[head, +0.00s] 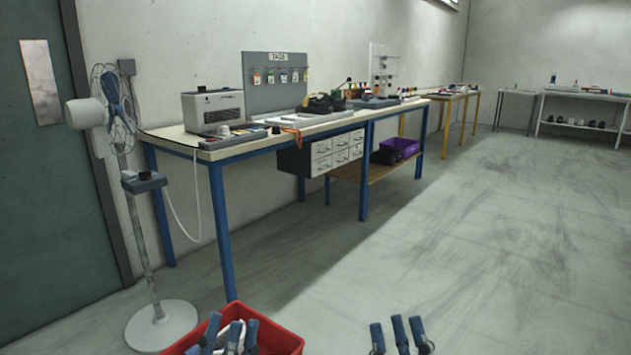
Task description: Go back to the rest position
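My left gripper (234,336) is at the bottom edge, left of centre, with its blue-grey fingers pointing up. In the picture it overlaps a red crate (283,343); I cannot tell whether it is inside the crate or above it. Its fingers look spread, and I see nothing held between them. My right gripper (398,335) is at the bottom edge, right of the crate, in front of bare floor. Its fingers are apart and empty. The palms and arms of both are cut off or hidden.
A white fan (160,325) stands at left by a green door (50,200). A blue-legged workbench (225,150) runs along the wall with a grey box (213,108), tools and drawers. Further tables (583,95) stand at the back. The floor (500,240) at right is clear.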

